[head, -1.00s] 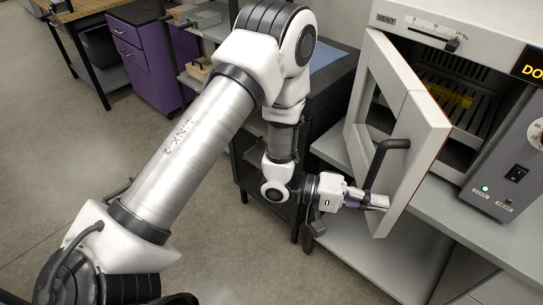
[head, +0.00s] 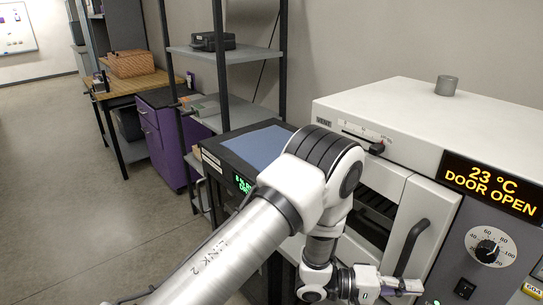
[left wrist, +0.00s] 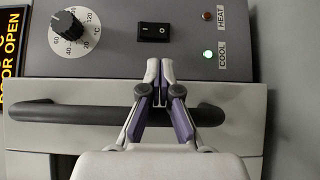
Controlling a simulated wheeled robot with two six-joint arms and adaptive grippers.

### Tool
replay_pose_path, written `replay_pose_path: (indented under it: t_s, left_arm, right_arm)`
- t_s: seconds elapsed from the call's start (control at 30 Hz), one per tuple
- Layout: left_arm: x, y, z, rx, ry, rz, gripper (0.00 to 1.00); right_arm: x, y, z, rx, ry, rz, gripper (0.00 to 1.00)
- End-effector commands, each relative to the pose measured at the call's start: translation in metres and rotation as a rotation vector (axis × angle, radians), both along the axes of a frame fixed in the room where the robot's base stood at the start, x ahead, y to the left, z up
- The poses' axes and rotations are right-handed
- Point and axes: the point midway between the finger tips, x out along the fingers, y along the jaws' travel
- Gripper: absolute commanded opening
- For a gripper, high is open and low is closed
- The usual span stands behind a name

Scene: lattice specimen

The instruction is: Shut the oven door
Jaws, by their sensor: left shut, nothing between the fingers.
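The white oven (head: 385,110) stands at the right in the head view. Its door (head: 440,205) lies close to the oven front, with dark racks showing through its window; I cannot tell how wide any gap is. The display (head: 490,186) reads "23 °C DOOR OPEN". The dark door handle (head: 410,248) also shows in the left wrist view (left wrist: 85,114), passing behind the fingers. My left gripper (head: 412,286) is shut and empty, at the door near the handle's lower end. Its purple-padded fingers also show in the left wrist view (left wrist: 160,72). My right gripper is out of view.
The control panel has a dial (head: 488,250) and a black switch (head: 464,288). Left of the oven is a dark instrument with a blue top (head: 250,145). A shelf rack (head: 222,55) and a purple cabinet (head: 165,140) stand behind. The floor at the left is clear.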

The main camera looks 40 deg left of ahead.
Motion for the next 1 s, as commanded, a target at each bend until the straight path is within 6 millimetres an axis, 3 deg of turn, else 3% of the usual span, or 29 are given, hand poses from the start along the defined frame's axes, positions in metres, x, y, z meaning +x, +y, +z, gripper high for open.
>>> replay_pose_path:
  t_s: [1.0]
  left_arm:
    - [-0.0008,0.0046,0.0039,0.000,-0.004,0.011,0.00]
  right_arm:
    - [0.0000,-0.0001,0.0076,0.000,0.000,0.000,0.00]
